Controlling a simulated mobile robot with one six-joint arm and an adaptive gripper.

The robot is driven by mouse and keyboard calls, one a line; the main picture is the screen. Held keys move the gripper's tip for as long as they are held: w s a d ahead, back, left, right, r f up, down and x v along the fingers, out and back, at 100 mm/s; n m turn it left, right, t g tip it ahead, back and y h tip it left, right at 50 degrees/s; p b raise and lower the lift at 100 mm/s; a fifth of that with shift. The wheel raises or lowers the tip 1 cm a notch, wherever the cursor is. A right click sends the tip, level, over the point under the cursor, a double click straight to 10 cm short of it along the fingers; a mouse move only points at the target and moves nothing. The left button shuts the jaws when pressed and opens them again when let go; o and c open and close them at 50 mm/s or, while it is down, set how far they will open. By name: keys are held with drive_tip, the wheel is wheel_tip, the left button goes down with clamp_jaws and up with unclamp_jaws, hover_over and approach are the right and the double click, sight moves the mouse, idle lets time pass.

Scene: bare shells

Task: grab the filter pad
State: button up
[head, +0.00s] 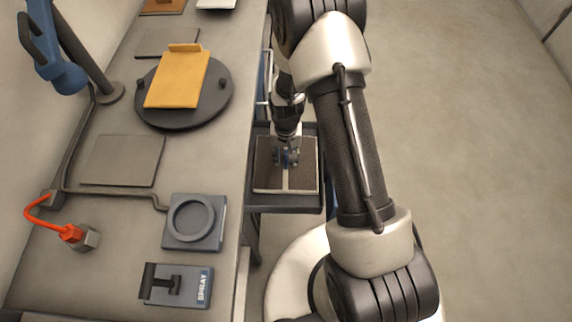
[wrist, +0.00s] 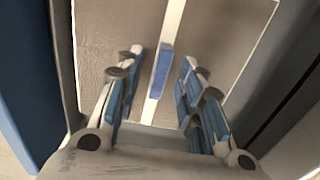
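A flat brown panel with a white rim and white middle bar, which looks like the filter pad (head: 268,179), lies in a dark open tray (head: 284,203) beside the bench. In the wrist view the filter pad (wrist: 118,32) fills the upper middle. A small blue strip (wrist: 161,70) sits on its white bar. My gripper (head: 287,160) points down over the pad. In the wrist view my gripper (wrist: 158,78) is open, its blue-padded fingers on either side of the blue strip with gaps. I cannot tell the fingers' exact height above the pad.
The bench (head: 135,215) runs along the left. The floor (head: 480,160) at right is clear.

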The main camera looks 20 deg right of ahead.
drive_tip(key=shift+f, duration=0.2)
clamp_jaws()
idle(0.3)
